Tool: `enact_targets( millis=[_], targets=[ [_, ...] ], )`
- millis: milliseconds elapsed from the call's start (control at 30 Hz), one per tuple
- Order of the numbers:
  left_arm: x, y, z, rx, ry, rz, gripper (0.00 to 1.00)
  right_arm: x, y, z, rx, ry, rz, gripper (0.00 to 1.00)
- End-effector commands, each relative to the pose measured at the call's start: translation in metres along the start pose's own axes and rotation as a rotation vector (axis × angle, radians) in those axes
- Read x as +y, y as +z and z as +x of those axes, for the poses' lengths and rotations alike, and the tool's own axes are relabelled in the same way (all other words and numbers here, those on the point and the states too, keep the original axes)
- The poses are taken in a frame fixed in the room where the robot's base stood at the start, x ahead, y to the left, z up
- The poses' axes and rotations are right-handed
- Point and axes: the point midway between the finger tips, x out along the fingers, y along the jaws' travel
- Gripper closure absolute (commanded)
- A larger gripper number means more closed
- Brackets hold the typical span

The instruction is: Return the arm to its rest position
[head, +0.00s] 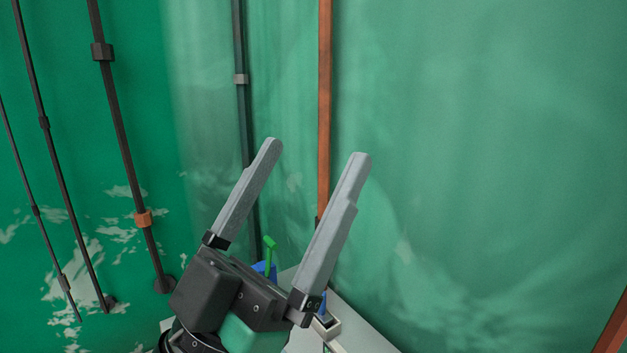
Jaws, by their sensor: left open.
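My left gripper (316,150) is raised in the lower middle of the head view, in front of the green wall. Its two long grey fingers point up and stand well apart, with nothing between their tips. Its dark body hides part of the surface behind it. My right gripper is not in the picture.
A pale surface (372,335) shows low behind the gripper. A green item (269,242), a blue item (260,268) and a small pale holder (327,328) are partly hidden there. Dark pipes (122,130) and a rusty pipe (325,100) run up the green wall (480,150).

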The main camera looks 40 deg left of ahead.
Motion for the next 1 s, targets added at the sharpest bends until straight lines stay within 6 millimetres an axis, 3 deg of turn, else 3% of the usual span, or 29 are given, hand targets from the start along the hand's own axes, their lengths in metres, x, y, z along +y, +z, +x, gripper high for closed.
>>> enact_targets(
  millis=[100, 333, 467, 567, 900, 1000],
  targets=[
    [0.018, -0.005, 0.0, -0.017, 0.061, -0.087, 0.0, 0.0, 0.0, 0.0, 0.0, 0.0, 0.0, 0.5],
    [0.018, -0.004, 0.001, -0.02, 0.06, -0.086, 0.0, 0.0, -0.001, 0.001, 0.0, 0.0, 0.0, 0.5],
    [0.017, -0.016, 0.014, -0.02, 0.059, -0.084, 0.0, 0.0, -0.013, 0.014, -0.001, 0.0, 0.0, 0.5],
    [0.017, -0.037, 0.038, -0.02, 0.058, -0.083, 0.0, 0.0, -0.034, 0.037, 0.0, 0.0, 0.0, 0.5],
    [0.014, -0.146, 0.162, -0.02, 0.058, -0.081, 0.0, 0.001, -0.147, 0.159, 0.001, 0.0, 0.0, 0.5],
    [0.013, -0.167, 0.186, -0.02, 0.057, -0.081, 0.0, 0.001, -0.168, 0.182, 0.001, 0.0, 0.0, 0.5]
  ],
)
